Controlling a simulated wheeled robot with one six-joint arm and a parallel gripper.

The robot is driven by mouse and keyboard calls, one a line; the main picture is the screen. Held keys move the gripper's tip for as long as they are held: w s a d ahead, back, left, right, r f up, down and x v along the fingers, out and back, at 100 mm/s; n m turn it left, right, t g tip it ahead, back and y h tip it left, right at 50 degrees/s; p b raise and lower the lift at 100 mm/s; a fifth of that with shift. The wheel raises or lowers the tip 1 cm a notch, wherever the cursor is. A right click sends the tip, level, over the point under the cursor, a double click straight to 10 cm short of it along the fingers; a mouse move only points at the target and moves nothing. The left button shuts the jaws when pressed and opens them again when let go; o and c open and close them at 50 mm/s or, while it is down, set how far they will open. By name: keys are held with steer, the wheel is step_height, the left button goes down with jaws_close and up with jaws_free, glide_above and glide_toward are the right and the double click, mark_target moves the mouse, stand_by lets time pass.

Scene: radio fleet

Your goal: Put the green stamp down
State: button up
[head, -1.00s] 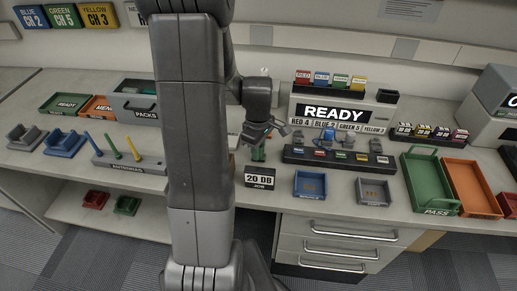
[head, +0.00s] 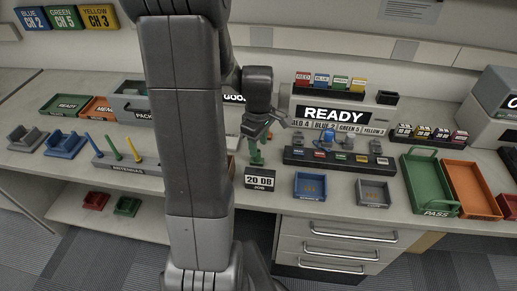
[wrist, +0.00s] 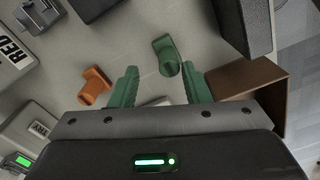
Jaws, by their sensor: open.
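The green stamp (wrist: 167,55) is on the light counter in the wrist view, just beyond my open fingers and apart from them. In the head view the green stamp (head: 256,156) shows below my gripper, behind the box labelled 20 DB. My gripper (wrist: 160,82) has its two green fingers spread with nothing between them. In the head view my gripper (head: 262,135) hangs above the stamp, its fingers partly hidden.
An orange stamp (wrist: 95,85) lies left of the fingers in the wrist view. A brown box (wrist: 246,88) is close on the right. The 20 DB box (head: 260,178) and a dark rack (head: 340,159) stand near my gripper. My arm hides part of the counter.

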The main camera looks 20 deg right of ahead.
mark_target(259, 152)
step_height(259, 152, up, 9)
steer(key=shift+f, duration=0.2)
stand_by(0.3)
step_height(259, 152, down, 13)
steer(key=shift+r+b, duration=0.1)
steer(key=shift+b, duration=0.3)
step_height(259, 152, up, 3)
steer(key=shift+f, duration=0.15)
steer(key=shift+r+p, duration=0.3)
steer(key=shift+r, duration=0.3)
steer(key=shift+f, duration=0.1)
